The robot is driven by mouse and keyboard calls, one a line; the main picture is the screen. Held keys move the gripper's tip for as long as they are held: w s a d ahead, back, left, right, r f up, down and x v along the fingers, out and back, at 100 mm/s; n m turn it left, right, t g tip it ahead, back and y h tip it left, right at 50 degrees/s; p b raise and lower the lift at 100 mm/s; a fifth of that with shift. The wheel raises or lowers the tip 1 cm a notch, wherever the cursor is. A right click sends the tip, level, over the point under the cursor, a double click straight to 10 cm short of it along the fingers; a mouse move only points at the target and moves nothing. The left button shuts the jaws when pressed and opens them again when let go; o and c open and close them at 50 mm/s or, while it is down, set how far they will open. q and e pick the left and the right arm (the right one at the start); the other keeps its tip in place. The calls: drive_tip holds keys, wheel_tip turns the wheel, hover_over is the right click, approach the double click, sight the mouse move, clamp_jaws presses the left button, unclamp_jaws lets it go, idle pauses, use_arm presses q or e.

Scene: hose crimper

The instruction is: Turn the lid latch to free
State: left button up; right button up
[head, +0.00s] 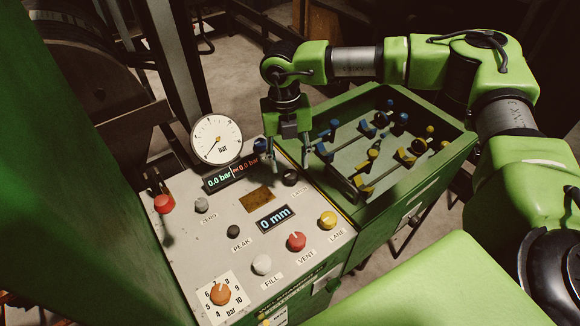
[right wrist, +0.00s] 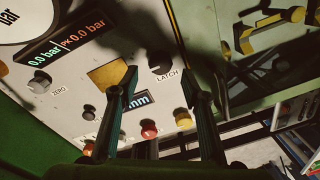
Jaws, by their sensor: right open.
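The latch knob (head: 290,178) is a small round black knob near the upper right edge of the white control panel. In the right wrist view the latch knob (right wrist: 160,62) has a "LATCH" label beside it. My right gripper (head: 290,168) points down over this part of the panel, with its fingers apart and nothing between them. In the right wrist view the right gripper (right wrist: 159,76) has its two fingertips on either side of the knob in the picture; I cannot tell how high above it they are. The knob's pointer direction is too dark to read. My left gripper is out of view.
A round gauge (head: 216,139) stands behind the panel.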

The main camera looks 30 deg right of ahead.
sight(291, 174)
wheel_tip(291, 174, down, 4)
drive_tip(key=shift+d+r+p, duration=0.1)
drive_tip(key=shift+r+p, duration=0.05)
drive_tip(key=shift+p, duration=0.25)
drive_tip(key=shift+f, duration=0.4)
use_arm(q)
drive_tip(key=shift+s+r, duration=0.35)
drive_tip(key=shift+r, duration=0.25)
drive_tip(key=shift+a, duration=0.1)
use_arm(e)
drive_tip(key=shift+c, duration=0.4)
drive_tip(key=c, duration=1)
drive_tip(key=shift+c, duration=0.2)
